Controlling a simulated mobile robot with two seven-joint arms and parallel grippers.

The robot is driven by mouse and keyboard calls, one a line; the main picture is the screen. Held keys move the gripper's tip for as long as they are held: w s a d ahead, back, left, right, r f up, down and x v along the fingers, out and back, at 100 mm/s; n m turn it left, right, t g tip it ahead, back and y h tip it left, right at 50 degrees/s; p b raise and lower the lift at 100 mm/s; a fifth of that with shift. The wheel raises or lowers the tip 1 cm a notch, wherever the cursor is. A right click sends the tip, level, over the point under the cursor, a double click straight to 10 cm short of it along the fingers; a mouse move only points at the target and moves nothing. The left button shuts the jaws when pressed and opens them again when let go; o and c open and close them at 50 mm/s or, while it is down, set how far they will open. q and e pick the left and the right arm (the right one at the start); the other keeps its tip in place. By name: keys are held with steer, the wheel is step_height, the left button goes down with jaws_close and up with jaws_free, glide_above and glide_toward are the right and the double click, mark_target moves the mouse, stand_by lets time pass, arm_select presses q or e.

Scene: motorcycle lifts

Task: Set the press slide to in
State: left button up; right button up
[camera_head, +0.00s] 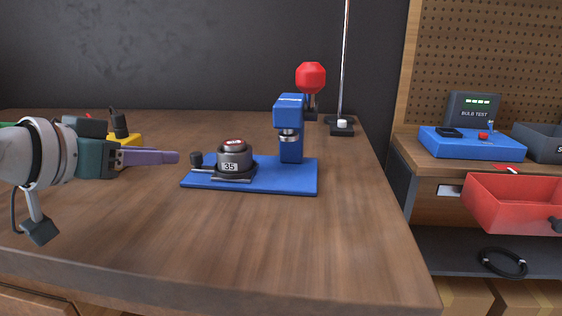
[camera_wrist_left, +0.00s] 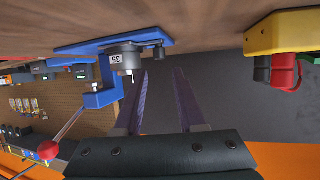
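The blue press (camera_head: 291,140) stands on a blue base plate (camera_head: 275,180) on the wooden bench, with a red ball (camera_head: 310,77) on its lever. Its slide, carrying a round dark die holder marked 35 (camera_head: 235,160), sits on the left part of the plate, beside the press head and not under it. A black knob (camera_head: 196,159) is at the slide's left end. My left gripper (camera_head: 176,157) points right, its purple fingertips just left of that knob. In the left wrist view, its fingers (camera_wrist_left: 162,73) are apart and empty, near the knob (camera_wrist_left: 158,53). My right gripper is not in view.
A yellow device (camera_head: 125,140) with a black lever stands behind my left gripper. A thin upright rod on a black foot (camera_head: 341,129) is at the back right. The bench front is clear.

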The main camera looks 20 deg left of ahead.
mark_target(192, 156)
arm_select(q)
steer(key=b+x, duration=0.2)
steer(key=x, duration=0.6)
steer(key=shift+w+d+f, duration=0.1)
steer(key=shift+w+f, duration=0.05)
steer(key=shift+w, duration=0.05)
steer(key=shift+c, duration=0.2)
jaws_close()
stand_by(0.9)
